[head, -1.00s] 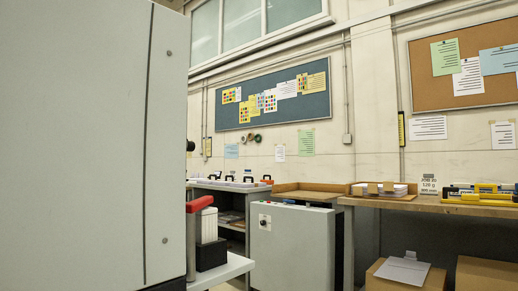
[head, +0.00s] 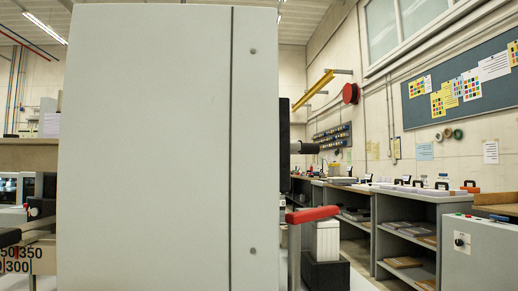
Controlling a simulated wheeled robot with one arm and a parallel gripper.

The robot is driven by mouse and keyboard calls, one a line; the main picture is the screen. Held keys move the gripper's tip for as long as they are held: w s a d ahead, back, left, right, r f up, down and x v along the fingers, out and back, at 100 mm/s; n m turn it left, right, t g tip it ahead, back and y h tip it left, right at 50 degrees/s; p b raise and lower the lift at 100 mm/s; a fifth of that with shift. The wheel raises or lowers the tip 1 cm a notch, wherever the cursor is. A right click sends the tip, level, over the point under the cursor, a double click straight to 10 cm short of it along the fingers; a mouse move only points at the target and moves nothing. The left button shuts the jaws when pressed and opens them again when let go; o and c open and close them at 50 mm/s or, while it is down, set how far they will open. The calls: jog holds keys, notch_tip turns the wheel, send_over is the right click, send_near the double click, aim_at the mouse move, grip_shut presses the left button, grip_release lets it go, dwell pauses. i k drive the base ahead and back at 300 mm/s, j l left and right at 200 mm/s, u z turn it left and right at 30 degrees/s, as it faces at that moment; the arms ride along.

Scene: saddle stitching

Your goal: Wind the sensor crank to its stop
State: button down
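I cannot make out the sensor crank for certain in this view. A large grey machine cabinet (head: 150,150) fills the left and middle and hides what is behind it. A dark cylindrical knob or handle (head: 305,148) sticks out past its right edge, too small to identify. A red bar (head: 312,214) sits lower at the same edge, in front of a white stack (head: 325,241) in a black holder. My gripper is not in view.
Left of the cabinet is a machine part with a number scale (head: 20,260). Grey shelving (head: 405,205) runs along the right wall, with a grey control box (head: 478,250) at far right. Some floor shows between cabinet and shelving.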

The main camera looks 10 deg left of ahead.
aim_at(297, 147)
jog(key=i+l+u, duration=0.25)
jog(key=u, duration=0.2)
jog(key=i+l+u, duration=0.15)
jog(key=l+u, duration=0.35)
jog(key=i+l+u, duration=0.1)
jog(key=l+u, duration=0.35)
jog(key=k+j, duration=0.1)
jog(key=k+l+u, duration=0.1)
jog(key=l, duration=0.15)
jog(key=k+l+u, duration=0.1)
jog(key=l, duration=0.1)
